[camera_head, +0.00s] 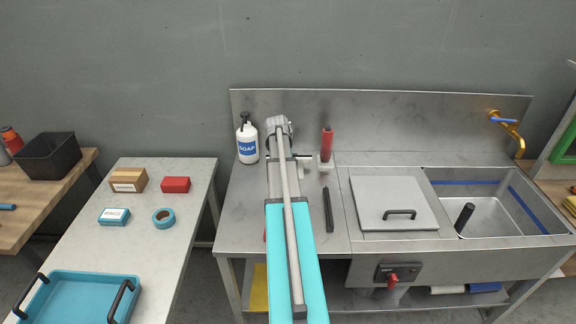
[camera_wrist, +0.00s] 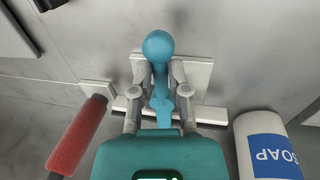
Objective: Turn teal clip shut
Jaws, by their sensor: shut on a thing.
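The teal clip (camera_wrist: 158,47) is in the upper middle of the wrist view, with a round knob at its end and a narrow stem running down. A pale plate (camera_wrist: 200,78) lies behind it on the steel. My gripper (camera_wrist: 160,76) has one finger on each side of the stem, just below the knob, and is shut on it. The clip's lower end meets the edge of my gripper's teal body in the picture. In the head view my arm hides the clip.
A soap bottle (camera_head: 247,142) and a red handle (camera_head: 327,143) on a pale base stand on either side of my arm. A dark bar (camera_head: 328,210) lies on the counter. A lidded panel (camera_head: 393,200) and a sink (camera_head: 497,207) are at right.

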